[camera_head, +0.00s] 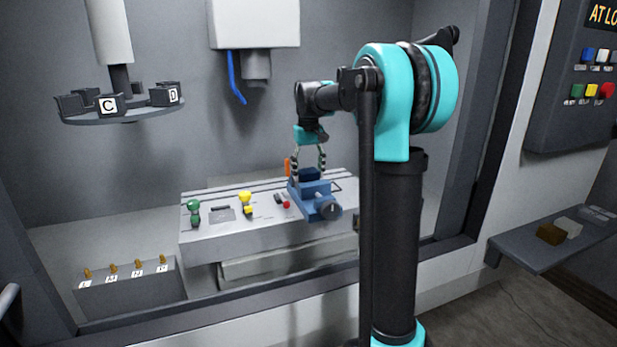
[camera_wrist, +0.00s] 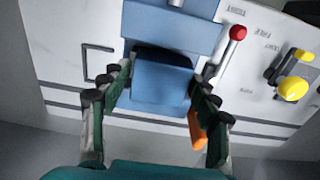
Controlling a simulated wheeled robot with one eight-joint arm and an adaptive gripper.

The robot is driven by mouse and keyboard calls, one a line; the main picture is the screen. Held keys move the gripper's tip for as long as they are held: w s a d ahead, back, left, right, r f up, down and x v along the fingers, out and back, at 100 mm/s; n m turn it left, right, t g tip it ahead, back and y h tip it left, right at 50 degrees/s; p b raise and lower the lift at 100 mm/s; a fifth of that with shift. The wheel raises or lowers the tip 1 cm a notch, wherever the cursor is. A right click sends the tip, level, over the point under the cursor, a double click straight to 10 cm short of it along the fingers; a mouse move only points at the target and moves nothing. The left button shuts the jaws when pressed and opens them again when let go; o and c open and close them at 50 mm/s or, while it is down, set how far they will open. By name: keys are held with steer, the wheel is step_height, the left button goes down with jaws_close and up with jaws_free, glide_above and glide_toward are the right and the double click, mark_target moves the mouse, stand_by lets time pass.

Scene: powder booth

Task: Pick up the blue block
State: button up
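The blue block (camera_wrist: 161,80) is centred between my fingers in the wrist view, with its dark top edge toward the blue vise (camera_wrist: 170,28). In the head view the block (camera_head: 311,174) shows dark blue, at the top of the vise (camera_head: 316,190). My gripper (camera_wrist: 166,75) has one finger on each side of the block. A narrow gap shows beside the right finger; contact at the left finger cannot be made out. In the head view my gripper (camera_head: 309,165) points down over the vise. The block's lower part is hidden.
The grey slotted table (camera_head: 230,245) carries a red-knobbed lever (camera_wrist: 238,33), a yellow-knobbed part (camera_wrist: 292,88) and a green-knobbed part (camera_head: 194,207). An orange piece (camera_wrist: 196,130) stands close to my right finger in the wrist view. The vise's round handle (camera_head: 328,207) sticks out in front.

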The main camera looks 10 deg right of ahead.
steer(key=c, duration=1)
steer(key=shift+r, duration=0.15)
